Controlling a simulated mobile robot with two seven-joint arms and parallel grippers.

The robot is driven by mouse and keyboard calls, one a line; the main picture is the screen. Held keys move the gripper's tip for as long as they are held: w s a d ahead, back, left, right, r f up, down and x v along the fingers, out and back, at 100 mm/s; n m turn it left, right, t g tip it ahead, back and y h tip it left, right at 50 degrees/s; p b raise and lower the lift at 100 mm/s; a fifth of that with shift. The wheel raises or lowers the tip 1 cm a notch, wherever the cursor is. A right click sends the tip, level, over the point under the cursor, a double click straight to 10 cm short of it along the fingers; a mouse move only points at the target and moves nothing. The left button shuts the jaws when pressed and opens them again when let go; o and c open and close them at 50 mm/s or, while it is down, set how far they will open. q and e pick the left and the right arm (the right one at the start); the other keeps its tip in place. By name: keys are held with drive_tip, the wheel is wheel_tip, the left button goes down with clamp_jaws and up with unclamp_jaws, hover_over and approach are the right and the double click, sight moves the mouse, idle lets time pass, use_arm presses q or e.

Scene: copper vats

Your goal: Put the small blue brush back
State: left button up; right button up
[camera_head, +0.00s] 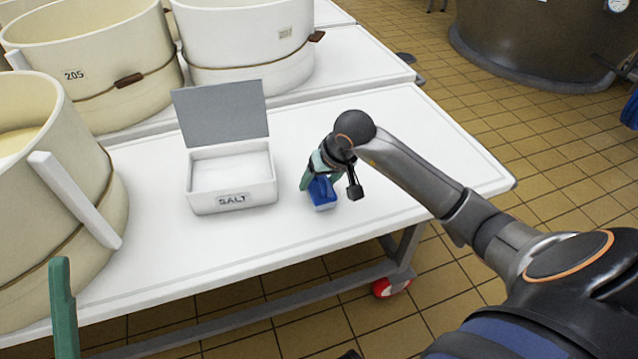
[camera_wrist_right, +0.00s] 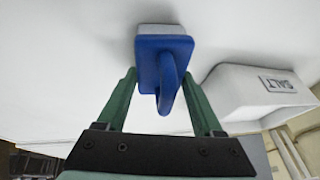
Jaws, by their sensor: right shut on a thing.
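The small blue brush (camera_head: 322,194) has a blue block with a curved handle and a pale bristle side. It is at the white table top, right of the salt box; I cannot tell whether it touches the table. My right gripper (camera_head: 320,181) points down and is shut on the brush. In the right wrist view the brush (camera_wrist_right: 163,62) sits between the green fingers (camera_wrist_right: 162,88), its pale side away from me. One green finger, seemingly of my left gripper (camera_head: 63,305), shows at the lower left; its other finger is out of view.
A white box marked SALT (camera_head: 232,185) with its grey lid (camera_head: 221,112) raised stands on the white table (camera_head: 400,125). Large cream vats (camera_head: 45,200) stand at the left and back. The table's right part is clear. A big dark vat (camera_head: 540,40) stands beyond.

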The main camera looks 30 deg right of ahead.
drive_tip(key=shift+f, duration=0.15)
drive_tip(key=o, duration=1.2)
